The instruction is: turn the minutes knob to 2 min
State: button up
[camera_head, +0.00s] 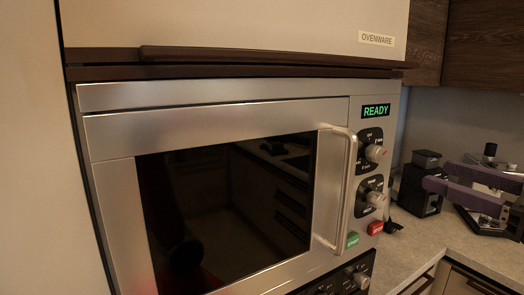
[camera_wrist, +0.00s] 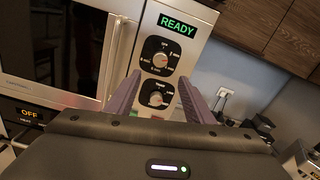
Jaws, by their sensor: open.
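The minutes knob (camera_head: 374,153) is the upper of two round knobs on the microwave's (camera_head: 220,103) right-hand control panel. It also shows in the wrist view (camera_wrist: 160,60), on a black dial with small white labels; its exact setting is too small to read. The lower knob (camera_head: 376,199) sits directly below it and also shows in the wrist view (camera_wrist: 155,98). My gripper (camera_wrist: 160,80) is open and empty, its purple fingers pointing toward the panel, with the knobs seen between them. In the head view its purple fingers (camera_head: 443,176) are right of the panel, apart from the knobs.
A green READY display (camera_head: 376,111) is above the knobs. The door handle (camera_head: 343,190) stands out left of them. Green (camera_head: 352,240) and red (camera_head: 376,228) buttons are below. Small black appliances (camera_wrist: 262,123) stand on the counter at right. An oven display (camera_wrist: 32,113) reads OFF.

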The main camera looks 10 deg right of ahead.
aim_at(381, 156)
jog(key=shift+w, duration=0.1)
dwell(0.3)
jog(key=shift+x, duration=6.8)
jog(key=shift+c, duration=0.2)
jog(key=c, duration=1)
jog(key=shift+n, duration=1)
